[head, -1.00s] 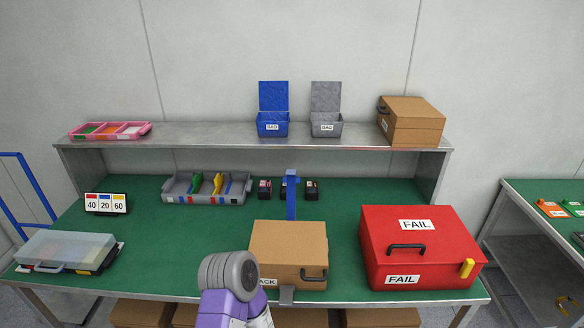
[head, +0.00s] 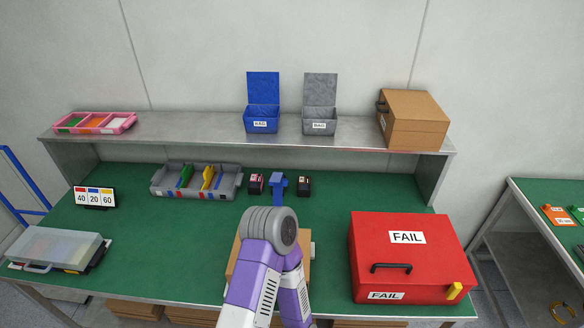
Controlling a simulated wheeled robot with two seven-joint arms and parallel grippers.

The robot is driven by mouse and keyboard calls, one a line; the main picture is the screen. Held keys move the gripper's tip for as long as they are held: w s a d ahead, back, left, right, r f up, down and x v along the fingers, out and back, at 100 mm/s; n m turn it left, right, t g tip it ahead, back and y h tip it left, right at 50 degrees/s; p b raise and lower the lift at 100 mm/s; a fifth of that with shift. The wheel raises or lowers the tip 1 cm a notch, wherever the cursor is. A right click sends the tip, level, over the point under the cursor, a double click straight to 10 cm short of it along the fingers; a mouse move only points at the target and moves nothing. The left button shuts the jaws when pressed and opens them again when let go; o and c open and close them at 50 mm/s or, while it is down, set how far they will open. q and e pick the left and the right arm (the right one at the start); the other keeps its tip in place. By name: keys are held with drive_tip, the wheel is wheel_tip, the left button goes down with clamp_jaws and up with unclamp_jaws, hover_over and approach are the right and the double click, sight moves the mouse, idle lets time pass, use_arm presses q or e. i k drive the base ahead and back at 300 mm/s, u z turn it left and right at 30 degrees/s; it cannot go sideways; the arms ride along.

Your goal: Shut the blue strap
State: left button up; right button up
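A brown case (head: 235,262) stands at the front middle of the green table, mostly hidden behind one of my arms. The blue strap (head: 277,186) stands up behind the arm, with its free top end raised. Its lower part and where it meets the case are hidden. My purple arm with a grey round joint reaches up from the bottom edge, in front of the case. No gripper fingers show, so both grippers are out of sight.
A red FAIL case (head: 408,258) stands to the right. A grey divided tray (head: 195,182) and small black boxes (head: 304,186) sit behind. A clear-lidded box (head: 55,247) lies at left. The shelf holds open blue (head: 262,119) and grey (head: 320,122) bins.

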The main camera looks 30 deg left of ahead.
sight(276, 181)
drive_tip(key=i, duration=0.2)
drive_tip(key=u, duration=1.2)
